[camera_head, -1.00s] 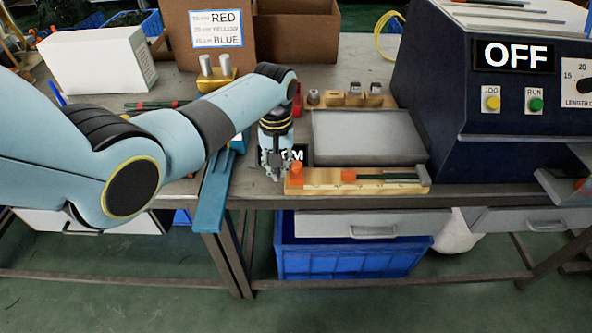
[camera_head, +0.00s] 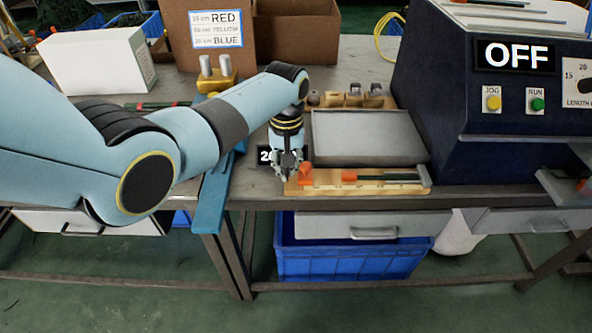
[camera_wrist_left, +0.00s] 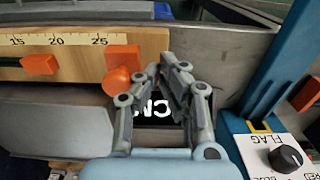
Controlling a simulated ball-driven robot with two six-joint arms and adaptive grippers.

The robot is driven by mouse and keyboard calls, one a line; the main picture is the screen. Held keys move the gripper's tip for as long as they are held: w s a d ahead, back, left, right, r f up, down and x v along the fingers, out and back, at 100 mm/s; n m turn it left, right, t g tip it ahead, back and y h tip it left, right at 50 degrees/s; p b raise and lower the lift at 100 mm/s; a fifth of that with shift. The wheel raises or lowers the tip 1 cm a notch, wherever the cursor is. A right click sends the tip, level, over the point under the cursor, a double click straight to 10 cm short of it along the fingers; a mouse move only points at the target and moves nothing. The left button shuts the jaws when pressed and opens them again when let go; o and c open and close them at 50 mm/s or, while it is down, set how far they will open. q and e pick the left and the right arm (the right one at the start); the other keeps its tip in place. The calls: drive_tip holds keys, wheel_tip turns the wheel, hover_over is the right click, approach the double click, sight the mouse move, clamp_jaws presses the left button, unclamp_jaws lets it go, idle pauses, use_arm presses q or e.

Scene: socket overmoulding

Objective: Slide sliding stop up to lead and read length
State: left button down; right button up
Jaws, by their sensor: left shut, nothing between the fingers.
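The wooden gauge board (camera_head: 375,188) lies at the front edge of the bench, with a scale showing 15, 20 and 25 in the left wrist view (camera_wrist_left: 75,43). The orange sliding stop (camera_head: 305,173) sits near the board's left end, by the 25 mark in the left wrist view (camera_wrist_left: 122,59). The dark lead (camera_head: 390,177) lies along the board, its orange end (camera_head: 349,175) apart from the stop. My left gripper (camera_head: 288,174) is shut and empty, just left of the stop; contact cannot be told. My right gripper is not in view.
A black length display (camera_head: 264,155) is partly hidden behind my left gripper. A grey tray (camera_head: 365,138) lies behind the board. A blue bar (camera_head: 211,200) lies left of it. The machine marked OFF (camera_head: 480,140) stands at the right.

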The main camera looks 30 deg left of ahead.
sight(305, 164)
use_arm(q)
drive_tip(key=shift+w+d+b, duration=0.35)
drive_tip(key=shift+w+d, duration=0.2)
drive_tip(key=shift+d, duration=0.3)
drive_tip(key=shift+w+d+b, duration=0.3)
drive_tip(key=shift+w+d, duration=0.2)
drive_tip(key=shift+d, duration=0.3)
drive_tip(key=shift+w+d+b, duration=0.35)
drive_tip(key=shift+w+d, duration=0.1)
drive_tip(key=shift+d, duration=0.25)
drive_tip(key=shift+w+d+b, duration=0.35)
drive_tip(key=shift+w+d, duration=0.05)
drive_tip(key=shift+d, duration=0.35)
drive_tip(key=shift+r, duration=0.1)
drive_tip(key=shift+s+a+p, duration=0.35)
drive_tip(key=shift+a+p, duration=0.25)
drive_tip(key=shift+p, duration=0.1)
wheel_tip(305, 164, up, 7)
drive_tip(key=p, duration=0.7)
